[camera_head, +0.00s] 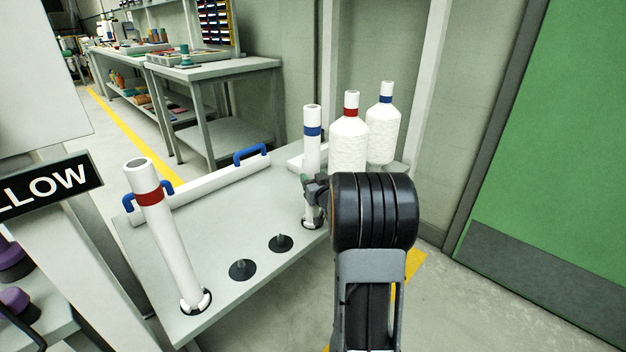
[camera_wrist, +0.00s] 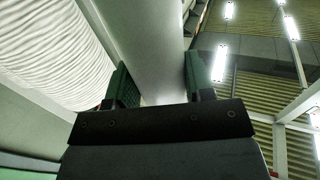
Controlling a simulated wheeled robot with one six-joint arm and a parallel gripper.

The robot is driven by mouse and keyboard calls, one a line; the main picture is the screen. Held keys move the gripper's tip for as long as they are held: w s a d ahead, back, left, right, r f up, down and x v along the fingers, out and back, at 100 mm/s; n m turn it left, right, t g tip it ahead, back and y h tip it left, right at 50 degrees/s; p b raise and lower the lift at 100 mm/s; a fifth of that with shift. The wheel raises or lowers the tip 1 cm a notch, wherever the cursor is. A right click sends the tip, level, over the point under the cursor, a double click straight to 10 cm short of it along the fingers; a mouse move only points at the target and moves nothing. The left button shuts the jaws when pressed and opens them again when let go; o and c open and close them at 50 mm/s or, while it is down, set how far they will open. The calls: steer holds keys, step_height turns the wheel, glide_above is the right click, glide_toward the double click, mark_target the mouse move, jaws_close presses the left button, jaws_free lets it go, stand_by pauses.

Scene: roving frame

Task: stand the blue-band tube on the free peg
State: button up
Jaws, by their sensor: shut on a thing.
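The blue-band tube (camera_head: 312,150) is white with a blue band near its top and stands upright at the right end of the grey table. My gripper (camera_head: 313,190) is shut on it below the band. In the wrist view the white tube (camera_wrist: 153,50) runs between the green finger pads of my gripper (camera_wrist: 155,88). The tube's lower end meets a dark peg disc; I cannot tell whether it rests fully down. Two bare pegs show, one at front (camera_head: 242,269) and one nearer the tube (camera_head: 281,243). My arm hides part of the table's right side.
A red-band tube (camera_head: 168,240) stands at the table's left front. A white bar with blue handles (camera_head: 205,184) lies along the back edge. White wound bobbins, one red-banded (camera_head: 348,145) and one blue-banded (camera_head: 382,132), stand behind the held tube. A sign post is at left.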

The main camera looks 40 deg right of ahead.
steer(key=shift+f, duration=0.1)
steer(key=o, duration=1.6)
steer(key=shift+o, duration=0.2)
step_height(320, 180, up, 28)
steer(key=p, duration=2.1)
steer(key=p+v, duration=0.1)
steer(key=v, duration=1.3)
steer(key=shift+w, duration=0.1)
